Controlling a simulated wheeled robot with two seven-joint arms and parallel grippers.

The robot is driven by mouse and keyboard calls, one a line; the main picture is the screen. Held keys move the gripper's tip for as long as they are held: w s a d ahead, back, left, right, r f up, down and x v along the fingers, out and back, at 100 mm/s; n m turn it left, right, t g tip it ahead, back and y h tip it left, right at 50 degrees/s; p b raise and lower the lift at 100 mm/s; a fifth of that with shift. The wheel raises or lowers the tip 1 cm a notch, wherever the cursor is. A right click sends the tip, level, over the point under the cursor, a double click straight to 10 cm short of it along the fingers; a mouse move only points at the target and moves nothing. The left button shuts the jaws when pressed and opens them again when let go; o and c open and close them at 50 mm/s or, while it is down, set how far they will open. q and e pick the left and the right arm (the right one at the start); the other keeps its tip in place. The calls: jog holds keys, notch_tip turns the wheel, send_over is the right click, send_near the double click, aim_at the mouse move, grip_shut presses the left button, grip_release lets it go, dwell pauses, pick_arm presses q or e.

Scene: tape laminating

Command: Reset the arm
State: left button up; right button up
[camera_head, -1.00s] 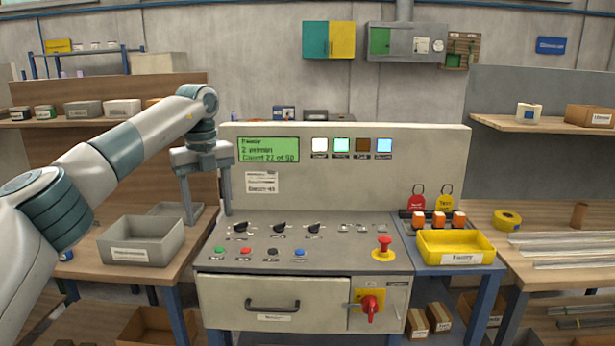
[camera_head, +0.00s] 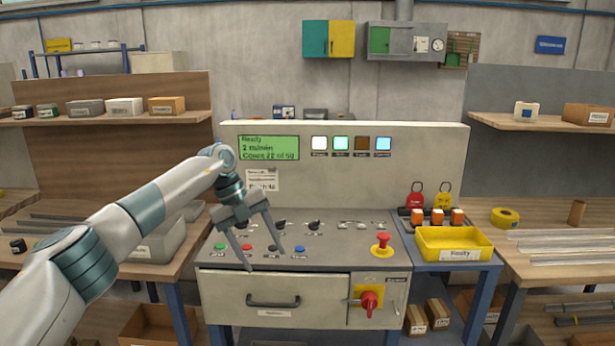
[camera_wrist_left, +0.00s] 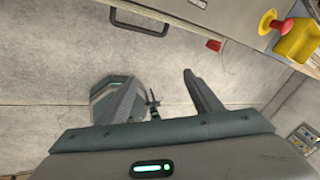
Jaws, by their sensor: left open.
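My left gripper (camera_head: 264,252) hangs in front of the left part of the grey control panel (camera_head: 345,248), its fingers pointing down and spread apart. It is open and nothing shows between its fingers. It covers part of the button row and knobs on the panel. In the left wrist view its two fingers (camera_wrist_left: 160,105) are apart, with the drawer handle (camera_wrist_left: 140,20) and the panel front beyond them. My right gripper is not in view.
A red emergency button (camera_head: 383,243) stands at the panel's right. A yellow bin (camera_head: 455,245) sits beside it. A grey bin (camera_head: 160,245) is on the left table, partly behind my arm. The drawer (camera_head: 230,287) is shut. The panel's middle right is clear.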

pick_arm(q)
jog(key=s+d+f+n+t+h, duration=0.2)
jog(key=d+f+n+t+h, duration=0.15)
jog(key=d+f+h, duration=0.5)
jog(key=s+d+f+n+t+h, duration=0.3)
jog(key=d+f+n+h, duration=0.15)
jog(key=d+f, duration=0.55)
jog(key=s+a+f+n+t+y, duration=0.2)
jog(key=s+a+f+n+y, duration=0.25)
jog(key=f, duration=0.55)
jog(key=s+a+f+n+t+y, duration=0.3)
jog(key=a+f+n, duration=0.3)
jog(key=f, duration=0.4)
jog(key=s+a+f+n+t+y, duration=0.2)
jog(key=s+a+f+n+y, duration=0.3)
jog(key=f, duration=0.5)
jog(key=s+a+f+n+g+y, duration=0.1)
jog(key=s+a+f+n+g, duration=0.1)
jog(key=s+f, duration=0.4)
jog(key=s+a+f+n+g+y, duration=0.1)
jog(key=s+a+f+g, duration=0.2)
jog(key=s, duration=1.2)
jog(key=s+a+f+n+g+y, duration=0.2)
jog(key=s+a+f, duration=0.4)
jog(key=s+f, duration=0.5)
jog(key=shift+a+f+n, duration=0.15)
jog(key=shift+n, duration=0.2)
